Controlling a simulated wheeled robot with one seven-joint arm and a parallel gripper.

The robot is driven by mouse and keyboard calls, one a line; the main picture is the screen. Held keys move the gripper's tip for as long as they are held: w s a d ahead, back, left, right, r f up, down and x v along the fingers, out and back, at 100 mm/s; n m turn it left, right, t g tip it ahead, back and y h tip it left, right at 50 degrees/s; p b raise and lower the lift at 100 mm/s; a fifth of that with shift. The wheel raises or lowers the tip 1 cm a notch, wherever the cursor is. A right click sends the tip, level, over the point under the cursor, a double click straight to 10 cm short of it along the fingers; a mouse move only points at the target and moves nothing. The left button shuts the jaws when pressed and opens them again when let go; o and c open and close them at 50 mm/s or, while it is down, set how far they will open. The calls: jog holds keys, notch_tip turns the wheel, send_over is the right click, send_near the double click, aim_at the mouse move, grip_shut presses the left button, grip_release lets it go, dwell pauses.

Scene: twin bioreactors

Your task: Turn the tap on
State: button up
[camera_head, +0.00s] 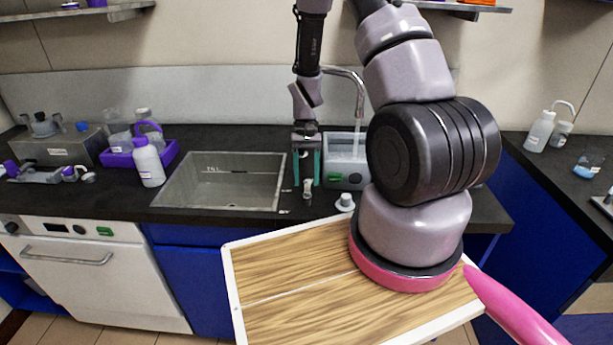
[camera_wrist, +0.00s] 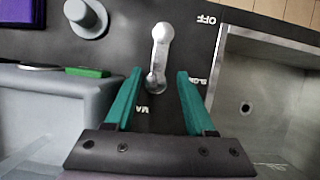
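The tap's small metal lever (camera_wrist: 160,50) stands on the black counter (camera_wrist: 120,45), with "OFF", "SLOW" and a partly hidden "MA" printed around it. The lever's rounded end points to the top of the wrist view, on the "OFF" side. My gripper (camera_wrist: 160,72) is open, with one teal finger on each side of the lever's near end; I cannot tell whether either touches. In the head view my gripper (camera_head: 307,183) points down over the lever (camera_head: 307,193). The curved metal spout (camera_head: 345,73) rises behind it; I cannot tell whether water runs.
The sink (camera_head: 220,183) lies left of my gripper. A grey device (camera_head: 345,172) stands close on the right, and a grey-white knob (camera_head: 345,201) sits in front of it. A white bottle (camera_head: 148,163) and purple tray (camera_head: 118,157) stand farther left.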

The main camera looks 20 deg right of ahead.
aim_at(307, 182)
jog(key=shift+r, duration=0.15)
notch_tip(307, 182, up, 10)
dwell(0.4)
